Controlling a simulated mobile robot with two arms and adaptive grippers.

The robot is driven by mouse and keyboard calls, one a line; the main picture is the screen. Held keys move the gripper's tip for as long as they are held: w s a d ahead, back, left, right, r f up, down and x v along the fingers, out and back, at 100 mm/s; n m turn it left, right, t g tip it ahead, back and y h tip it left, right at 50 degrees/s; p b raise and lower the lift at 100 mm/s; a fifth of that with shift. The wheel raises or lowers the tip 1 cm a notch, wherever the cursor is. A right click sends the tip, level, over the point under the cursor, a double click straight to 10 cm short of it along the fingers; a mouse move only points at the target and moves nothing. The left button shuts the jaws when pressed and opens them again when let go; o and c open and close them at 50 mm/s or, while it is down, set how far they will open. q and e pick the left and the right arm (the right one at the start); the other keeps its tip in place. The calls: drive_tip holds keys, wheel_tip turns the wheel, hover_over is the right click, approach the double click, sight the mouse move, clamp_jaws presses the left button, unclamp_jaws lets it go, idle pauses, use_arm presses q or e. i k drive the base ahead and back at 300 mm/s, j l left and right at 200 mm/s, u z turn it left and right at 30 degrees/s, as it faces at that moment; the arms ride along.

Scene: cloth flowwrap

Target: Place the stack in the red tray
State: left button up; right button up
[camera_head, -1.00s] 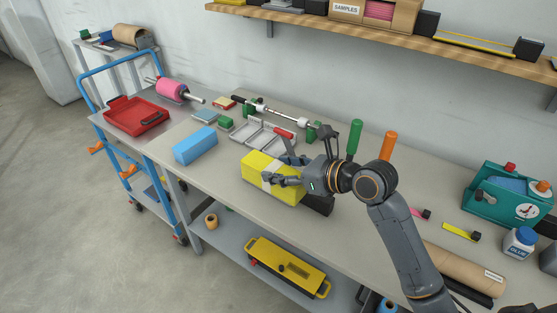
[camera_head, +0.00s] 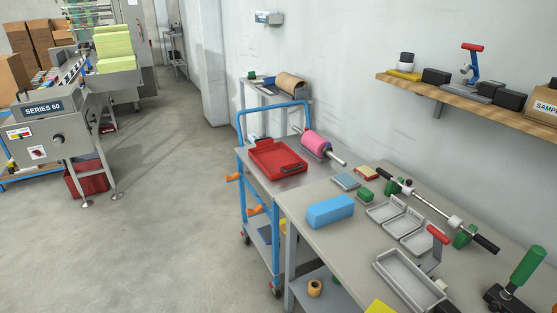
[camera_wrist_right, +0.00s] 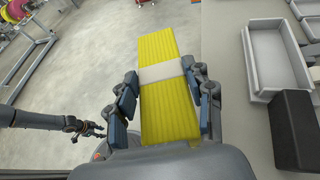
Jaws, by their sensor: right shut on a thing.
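The stack (camera_wrist_right: 166,115) is a long yellow bundle of folded cloths with a white band around its middle. My right gripper (camera_wrist_right: 166,100) is shut on it, with fingers on both long sides, in the right wrist view. It is held over the floor beside the table edge. In the head view only a yellow corner of it (camera_head: 379,307) shows at the bottom edge. The red tray (camera_head: 277,157) lies empty on top of the blue cart, far from the stack. My left gripper (camera_wrist_right: 90,128) shows small at the left of the wrist view, apart from the stack; its opening is unclear.
The blue-framed cart (camera_head: 242,170) stands against the table's far end. Open floor (camera_head: 180,220) lies left of the cart.

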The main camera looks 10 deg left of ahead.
sight(277, 162)
drive_tip(key=i+j, duration=2)
drive_tip(key=i, duration=0.2)
